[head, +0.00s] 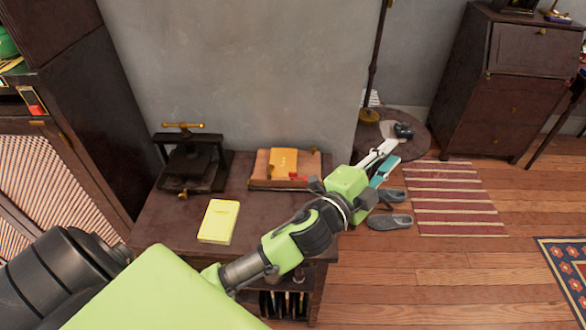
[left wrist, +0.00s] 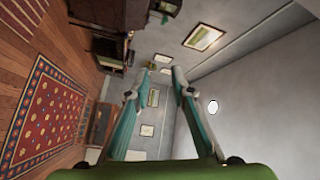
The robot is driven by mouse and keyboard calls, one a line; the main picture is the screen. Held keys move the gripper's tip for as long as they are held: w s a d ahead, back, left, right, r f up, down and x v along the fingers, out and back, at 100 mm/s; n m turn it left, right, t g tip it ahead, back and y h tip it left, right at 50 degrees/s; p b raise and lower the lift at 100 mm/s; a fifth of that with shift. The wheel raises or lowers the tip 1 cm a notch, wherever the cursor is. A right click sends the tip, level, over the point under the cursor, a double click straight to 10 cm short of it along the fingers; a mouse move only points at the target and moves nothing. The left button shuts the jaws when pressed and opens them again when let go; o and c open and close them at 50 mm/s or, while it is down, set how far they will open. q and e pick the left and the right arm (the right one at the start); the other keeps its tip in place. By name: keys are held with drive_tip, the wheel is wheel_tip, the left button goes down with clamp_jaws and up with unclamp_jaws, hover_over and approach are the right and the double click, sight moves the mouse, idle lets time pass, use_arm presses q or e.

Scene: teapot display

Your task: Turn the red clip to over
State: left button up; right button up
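A small red piece (head: 298,178), likely the red clip, shows at the right end of an orange-yellow book (head: 284,162) on a brown board or larger book (head: 262,181) on the dark desk. Part of this area is close behind my left gripper in the picture, and the clip's exact pose is too small to tell. My left gripper (head: 393,152) is to the right of the clip, past the desk's right side, pointing away to the upper right. Its fingers are apart and empty; they also show apart in the left wrist view (left wrist: 159,72). My right gripper is not in view.
The desk (head: 165,225) also bears a black press (head: 190,165) and a yellow notebook (head: 219,221). Shoes (head: 390,222), a striped rug (head: 455,200) and a round lamp table (head: 412,148) are to the right. A wall is behind the desk.

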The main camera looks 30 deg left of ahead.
use_arm(q)
drive_tip(key=w+d+r+m+g+h, duration=0.15)
drive_tip(key=d+m+g+h, duration=0.25)
drive_tip(key=d+m+h, duration=0.5)
drive_tip(key=d+r+m+g+h, duration=0.3)
drive_tip(key=d+m+g+h, duration=0.15)
drive_tip(key=m, duration=0.95)
drive_tip(key=w+a+f+m+g+y, duration=0.2)
drive_tip(key=a+f+m+g+y, duration=0.6)
drive_tip(key=a+f, duration=0.45)
drive_tip(key=s+a+r+m+g+y, duration=0.2)
drive_tip(key=a+y, duration=0.7)
drive_tip(key=a, duration=1.7)
drive_tip(key=shift+n, duration=0.5)
drive_tip(key=f, duration=0.4)
drive_tip(key=f+p, duration=0.1)
drive_tip(key=f, duration=0.3)
drive_tip(key=s+f+p, duration=0.1)
drive_tip(key=f, duration=0.3)
drive_tip(key=shift+s+a+f, duration=0.1)
drive_tip(key=shift+f, duration=0.2)
drive_tip(key=shift+c, duration=0.3)
